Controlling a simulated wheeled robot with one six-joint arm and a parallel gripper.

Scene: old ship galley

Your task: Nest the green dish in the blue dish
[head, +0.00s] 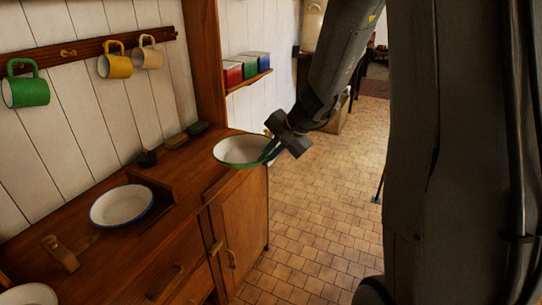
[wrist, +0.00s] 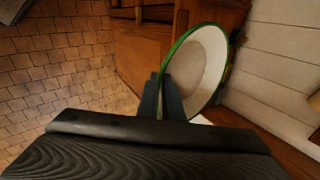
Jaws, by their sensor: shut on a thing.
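The green dish, white inside with a green rim (head: 240,151), is held level at the right end of the wooden counter, and it also shows in the wrist view (wrist: 203,62). My gripper (head: 272,150) is shut on its right rim; in the wrist view the two dark fingers (wrist: 162,97) pinch the rim. The blue dish (head: 121,205), white with a dark blue rim, sits on the counter to the left and nearer. It is empty. I cannot tell how high the green dish is above the counter.
A low wooden ledge (head: 160,183) stands behind the blue dish. Small dark items lie along the wall. A wooden block (head: 60,253) and a pale dish (head: 28,295) are at the counter's near left. Mugs hang on a wall rail (head: 85,52). Tiled floor (head: 330,220) lies right.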

